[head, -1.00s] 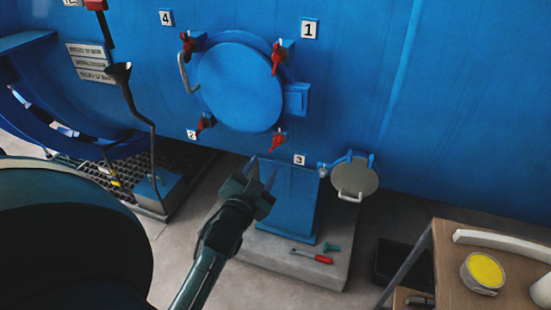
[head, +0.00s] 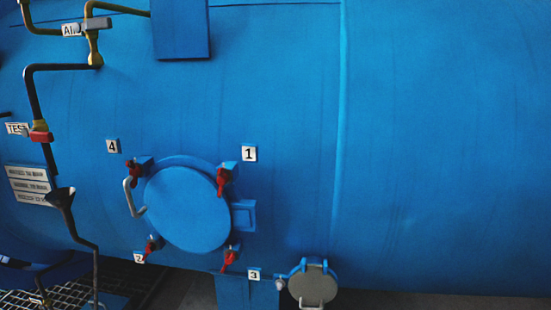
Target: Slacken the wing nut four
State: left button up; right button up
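The red wing nut four (head: 134,172) sits at the upper left of the round blue hatch (head: 188,209), below and right of the label 4 (head: 113,146). Red wing nuts one (head: 223,180), two (head: 152,244) and three (head: 230,259) sit at the other corners of the hatch. The hatch lies flat against the blue vessel wall. Neither of my grippers shows in the head view now.
A grey handle (head: 132,198) stands out at the hatch's left. A dark pipe with a funnel (head: 61,197) runs down the wall further left. A round grey cover (head: 312,286) hangs at the lower right.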

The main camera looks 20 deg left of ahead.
aim_at(135, 170)
jog(key=u, duration=1.6)
